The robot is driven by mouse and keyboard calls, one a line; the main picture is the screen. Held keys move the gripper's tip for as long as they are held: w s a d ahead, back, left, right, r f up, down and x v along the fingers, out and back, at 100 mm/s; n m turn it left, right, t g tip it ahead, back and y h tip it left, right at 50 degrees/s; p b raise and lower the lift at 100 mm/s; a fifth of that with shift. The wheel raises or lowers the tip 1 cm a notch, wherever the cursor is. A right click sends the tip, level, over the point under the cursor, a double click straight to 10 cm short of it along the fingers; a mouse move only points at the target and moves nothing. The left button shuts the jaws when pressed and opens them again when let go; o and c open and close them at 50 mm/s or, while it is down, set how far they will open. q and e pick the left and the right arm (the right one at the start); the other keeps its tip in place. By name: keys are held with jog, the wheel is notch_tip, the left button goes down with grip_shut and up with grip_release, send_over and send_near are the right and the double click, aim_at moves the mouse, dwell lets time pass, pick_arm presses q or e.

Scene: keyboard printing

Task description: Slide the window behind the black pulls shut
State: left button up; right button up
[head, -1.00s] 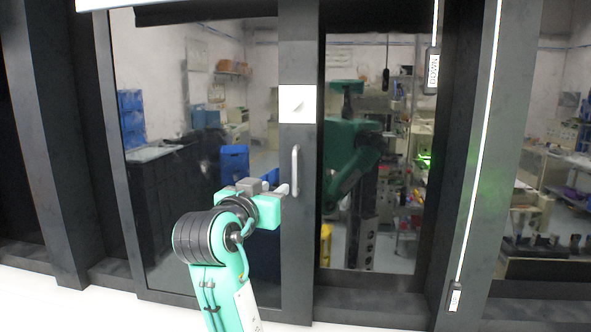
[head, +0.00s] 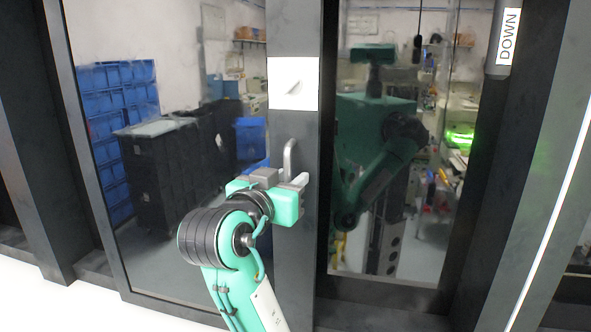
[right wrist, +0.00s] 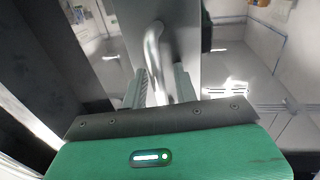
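The sliding window (head: 165,150) is a glass pane in a dark frame at the left. Its dark upright stile (head: 292,235) carries a silver bar handle (head: 290,158) below a white square plate. My right gripper (head: 285,182) is at the lower part of the handle. In the right wrist view the handle (right wrist: 156,55) runs between its two fingers (right wrist: 158,90). I cannot tell whether they press on it. My left gripper is not in view.
A second glass area (head: 400,215) right of the stile shows a reflection of my arm and body. A bright white strip (head: 555,195) slants down the right side. Blue bins (head: 118,80) and a black cabinet stand beyond the glass. A white floor lies in front.

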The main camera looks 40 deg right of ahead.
jog(key=shift+a+r, duration=0.1)
jog(key=shift+r, duration=0.05)
jog(key=shift+s, duration=0.1)
jog(key=shift+c, duration=0.6)
grip_shut()
